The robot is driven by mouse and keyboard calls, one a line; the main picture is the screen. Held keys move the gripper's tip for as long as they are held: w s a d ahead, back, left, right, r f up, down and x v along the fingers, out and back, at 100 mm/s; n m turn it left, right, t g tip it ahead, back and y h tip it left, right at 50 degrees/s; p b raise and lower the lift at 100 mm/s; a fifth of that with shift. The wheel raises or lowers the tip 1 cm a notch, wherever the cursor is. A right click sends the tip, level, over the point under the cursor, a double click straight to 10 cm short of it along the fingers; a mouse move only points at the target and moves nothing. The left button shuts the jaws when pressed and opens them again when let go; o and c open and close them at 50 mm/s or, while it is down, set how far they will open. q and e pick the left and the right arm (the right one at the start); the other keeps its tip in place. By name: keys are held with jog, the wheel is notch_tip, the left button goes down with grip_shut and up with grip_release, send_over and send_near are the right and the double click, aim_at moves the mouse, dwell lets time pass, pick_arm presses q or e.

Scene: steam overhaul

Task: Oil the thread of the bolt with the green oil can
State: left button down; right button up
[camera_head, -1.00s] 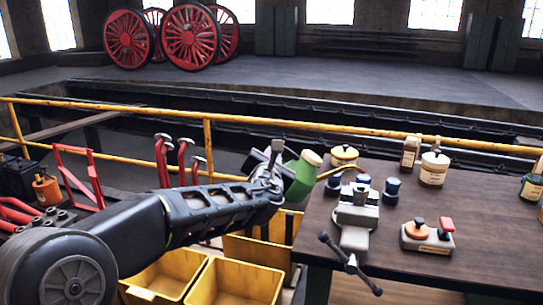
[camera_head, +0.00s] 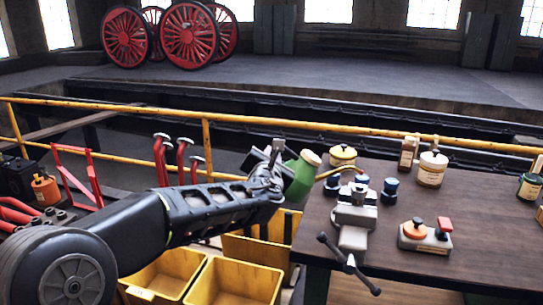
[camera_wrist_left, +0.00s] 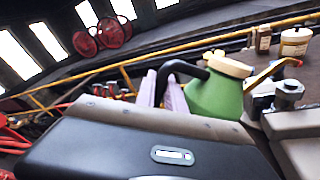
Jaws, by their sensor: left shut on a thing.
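The green oil can (camera_head: 302,174) has a cream cap and a thin brass-coloured spout (camera_head: 333,172). My left gripper (camera_head: 270,172) is shut on its dark handle, which shows between the fingers in the left wrist view (camera_wrist_left: 168,88). The can is tilted and held beside the bench's left edge. Its spout reaches right, ending just above or behind the vise (camera_head: 355,215); I cannot tell whether the tip touches anything. A dark bolt-like piece (camera_head: 362,180) stands at the vise top, and it also shows in the left wrist view (camera_wrist_left: 290,88). Its thread is too small to make out. My right gripper is out of view.
Yellow bins (camera_head: 235,285) sit below left. A yellow railing (camera_head: 260,124) runs behind.

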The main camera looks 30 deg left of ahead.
pick_arm(q)
jog(key=shift+r, duration=0.2)
jog(key=shift+w+d+r+m+p, duration=0.15)
jog(key=shift+r+m+p, duration=0.2)
jog(key=shift+p, duration=0.6)
jog(key=shift+r, duration=0.1)
jog(key=shift+w+d+r+m+p, duration=0.1)
jog(key=shift+d+r+m+p, duration=0.25)
jog(key=shift+p, duration=0.6)
jog(key=shift+a+r, duration=0.1)
jog(key=shift+a, duration=0.05)
jog(key=shift+a+f+b, duration=0.2)
jog(key=shift+f+b, duration=0.2)
jog(key=shift+b, duration=0.55)
jog(key=shift+r, duration=0.1)
